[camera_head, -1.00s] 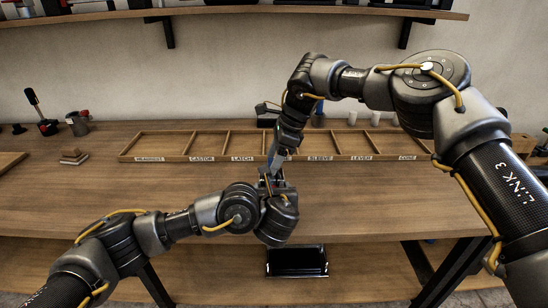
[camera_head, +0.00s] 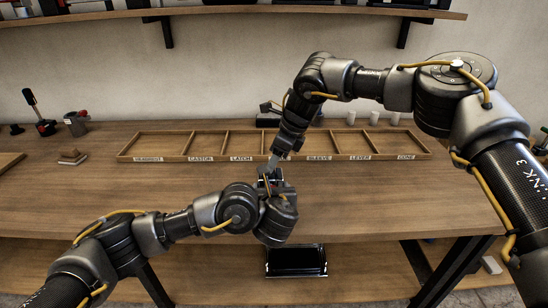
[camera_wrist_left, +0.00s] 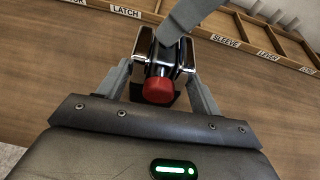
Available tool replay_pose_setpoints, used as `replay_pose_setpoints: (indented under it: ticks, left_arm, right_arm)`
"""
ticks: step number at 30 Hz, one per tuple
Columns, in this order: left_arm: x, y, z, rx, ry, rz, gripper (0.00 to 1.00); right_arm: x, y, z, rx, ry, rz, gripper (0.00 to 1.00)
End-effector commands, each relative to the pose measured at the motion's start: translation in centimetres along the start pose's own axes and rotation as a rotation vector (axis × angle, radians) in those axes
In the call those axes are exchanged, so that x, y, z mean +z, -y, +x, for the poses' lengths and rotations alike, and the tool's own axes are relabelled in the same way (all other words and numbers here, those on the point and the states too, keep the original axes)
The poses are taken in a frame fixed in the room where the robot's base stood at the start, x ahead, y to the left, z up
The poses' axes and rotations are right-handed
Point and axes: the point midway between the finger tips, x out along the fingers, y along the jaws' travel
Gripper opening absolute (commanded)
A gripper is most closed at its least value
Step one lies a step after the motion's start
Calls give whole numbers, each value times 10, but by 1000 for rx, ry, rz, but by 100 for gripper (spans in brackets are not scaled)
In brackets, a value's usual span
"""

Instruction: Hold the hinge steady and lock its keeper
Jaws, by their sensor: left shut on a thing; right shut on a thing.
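The hinge (camera_wrist_left: 160,62) is a small dark and shiny metal part with a red round end (camera_wrist_left: 158,91) facing the left wrist camera. My left gripper (camera_head: 269,184) is shut on it above the front of the bench; its grey fingers flank it in the left wrist view (camera_wrist_left: 162,85). My right gripper (camera_head: 272,163) reaches down from above and is shut at the hinge's upper end. One grey right finger (camera_wrist_left: 185,18) covers part of the hinge in the left wrist view. The keeper is too small and hidden to tell its position.
A wooden tray (camera_head: 275,157) with labelled compartments lies behind the grippers on the bench (camera_head: 120,205). Small brown blocks (camera_head: 72,157) and dark tools (camera_head: 46,127) stand at the left. White cups (camera_head: 373,118) stand at the back. A black box (camera_head: 296,262) sits below the bench top.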

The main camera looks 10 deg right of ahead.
Motion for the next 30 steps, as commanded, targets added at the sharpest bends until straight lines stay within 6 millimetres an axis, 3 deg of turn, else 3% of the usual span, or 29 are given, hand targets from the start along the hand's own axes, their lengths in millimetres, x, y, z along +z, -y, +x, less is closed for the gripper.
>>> replay_pose_setpoints:
  ticks: [30]
  left_arm:
    - [-4, -2, 3, 5, -6, 4, 18]
  right_arm:
    - [-8, -25, -2, -347, -6, 861, 31]
